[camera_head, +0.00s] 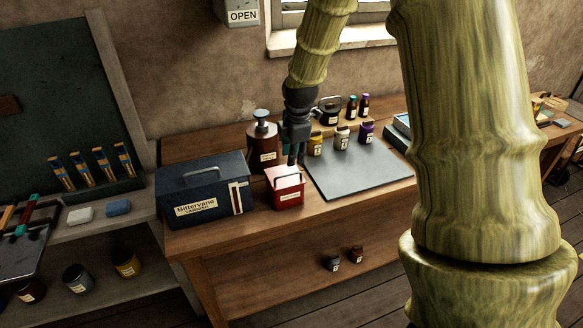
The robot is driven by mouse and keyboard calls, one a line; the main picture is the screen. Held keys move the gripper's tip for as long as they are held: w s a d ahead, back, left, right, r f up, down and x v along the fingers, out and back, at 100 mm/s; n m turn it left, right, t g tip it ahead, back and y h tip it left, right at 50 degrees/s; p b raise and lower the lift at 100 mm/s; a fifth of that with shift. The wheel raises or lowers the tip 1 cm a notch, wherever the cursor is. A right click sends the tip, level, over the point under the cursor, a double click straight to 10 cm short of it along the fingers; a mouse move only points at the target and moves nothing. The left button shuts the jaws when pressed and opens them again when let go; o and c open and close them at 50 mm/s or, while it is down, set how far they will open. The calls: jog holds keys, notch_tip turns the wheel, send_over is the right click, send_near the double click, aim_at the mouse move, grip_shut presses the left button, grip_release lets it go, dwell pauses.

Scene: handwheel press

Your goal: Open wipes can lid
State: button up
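A small red box-shaped can (288,197) with a pale label stands near the front edge of the wooden bench. It appears to be the wipes can, but its label is too small to read. Its lighter top looks closed, with a dark handle or latch at its front. My gripper (297,160) points down just above and behind the can's top, at its right side. Whether the fingertips touch the lid cannot be told. The fingers are small and dark here, so their opening is unclear.
A dark blue metal box (202,190) stands close left of the can. A brown pump bottle (263,141) stands behind it. A grey mat (362,175) lies to the right, mostly bare, with small jars (342,138) along its back edge.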

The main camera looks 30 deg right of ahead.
jog(key=p, duration=0.2)
send_over(292, 182)
jog(key=shift+f, duration=3.75)
grip_shut()
jog(key=shift+a, duration=0.1)
